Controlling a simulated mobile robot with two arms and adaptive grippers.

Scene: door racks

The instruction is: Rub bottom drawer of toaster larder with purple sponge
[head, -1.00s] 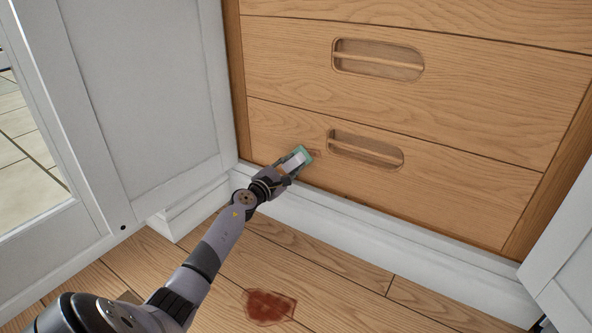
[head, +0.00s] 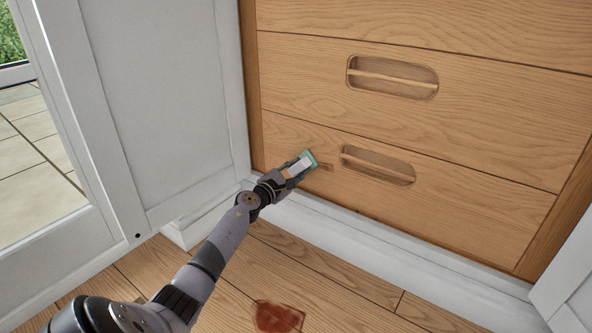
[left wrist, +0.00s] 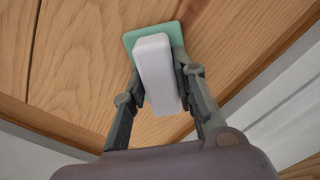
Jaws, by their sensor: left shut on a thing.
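My left gripper (head: 300,168) is shut on a sponge with a white body and a green pad (head: 310,159); no purple shows on it. In the left wrist view, the fingers (left wrist: 158,85) grip the two sides of the white block (left wrist: 156,65), and the green pad (left wrist: 132,42) faces the wood. The sponge is at the left part of the bottom drawer (head: 450,200), left of its recessed handle (head: 378,165). It is at or very near the drawer front; I cannot tell if it touches. A small reddish-brown stain (head: 326,168) shows right beside the pad. My right gripper is not in view.
Another wooden drawer (head: 310,85) is above. White panelled doors stand at the left (head: 165,90) and right (head: 570,285). A white plinth (head: 340,232) runs below the drawers. A red-brown stain (head: 278,317) lies on the wooden floor.

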